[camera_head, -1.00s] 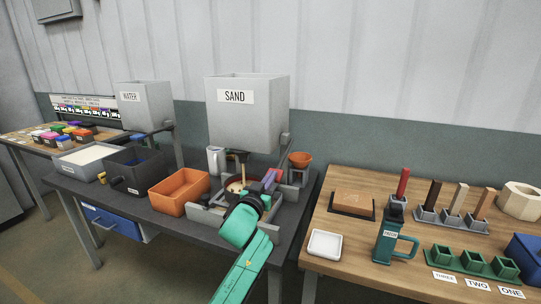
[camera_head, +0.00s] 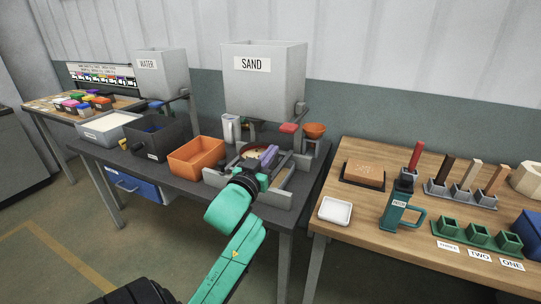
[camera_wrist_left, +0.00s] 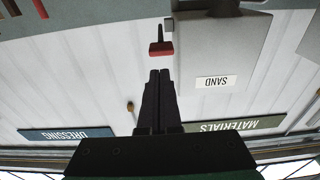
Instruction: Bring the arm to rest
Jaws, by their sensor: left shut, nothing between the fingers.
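My left arm comes up from the bottom of the head view, green with a black wrist. Its gripper (camera_head: 263,172) is over the front of the grey frame under the sand hopper (camera_head: 262,82). In the left wrist view its two black fingers (camera_wrist_left: 160,73) are together with nothing between them. The red handle (camera_head: 289,128) of the hopper's lever is apart from the gripper; it also shows beyond the fingertips in the wrist view (camera_wrist_left: 161,48). My right gripper is not seen.
An orange bin (camera_head: 198,156) stands left of the gripper on the dark table.

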